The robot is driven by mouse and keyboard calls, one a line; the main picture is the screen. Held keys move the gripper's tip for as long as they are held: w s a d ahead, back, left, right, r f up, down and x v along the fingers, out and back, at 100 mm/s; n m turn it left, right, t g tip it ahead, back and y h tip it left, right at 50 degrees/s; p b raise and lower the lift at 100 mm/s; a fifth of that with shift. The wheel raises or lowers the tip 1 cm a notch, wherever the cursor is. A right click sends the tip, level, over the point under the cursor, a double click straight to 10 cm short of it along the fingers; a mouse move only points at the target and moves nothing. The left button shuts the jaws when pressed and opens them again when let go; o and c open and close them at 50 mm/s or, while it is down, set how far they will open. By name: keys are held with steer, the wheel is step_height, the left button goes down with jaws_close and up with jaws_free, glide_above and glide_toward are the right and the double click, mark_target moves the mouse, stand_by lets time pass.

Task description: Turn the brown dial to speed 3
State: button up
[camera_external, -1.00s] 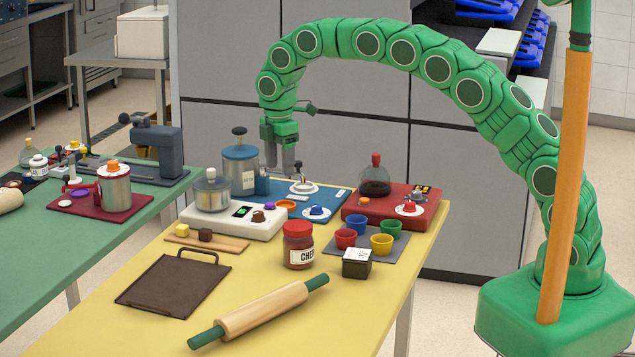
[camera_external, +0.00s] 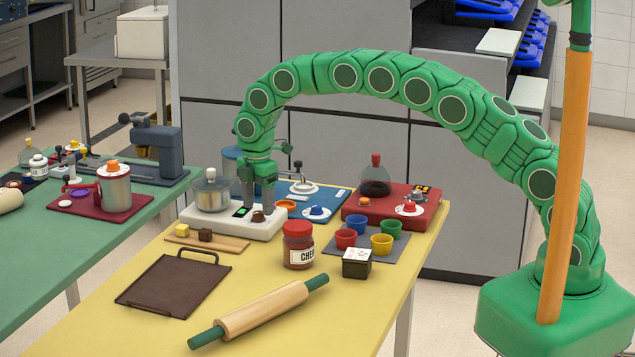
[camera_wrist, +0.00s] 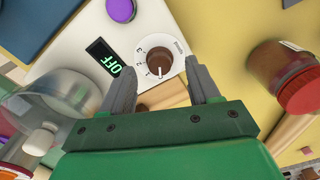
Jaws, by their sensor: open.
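The brown dial (camera_wrist: 160,60) sits on a white numbered ring on the white machine (camera_wrist: 85,35) in the wrist view. Its white pointer mark is on the side toward my gripper. A small display (camera_wrist: 103,57) beside it reads OFF in green. In the external view the dial (camera_external: 258,217) is at the right front of the white machine (camera_external: 230,227). My gripper (camera_external: 258,206) points down just above the dial. In the wrist view my gripper (camera_wrist: 162,88) has its fingers spread, with the dial seen beyond and between the tips, and nothing held.
A glass bowl with a lid (camera_external: 212,192) stands on the machine left of my gripper. A red-lidded jar (camera_external: 298,245) stands to the front right. A purple button (camera_wrist: 121,9) is beside the display. A wooden board (camera_external: 207,239) lies in front.

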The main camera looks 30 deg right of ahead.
steer(key=shift+f, duration=1)
steer(key=c, duration=1)
steer(key=m, duration=1.6)
steer(key=shift+m, duration=0.4)
steer(key=m, duration=0.5)
steer(key=shift+m, duration=0.3)
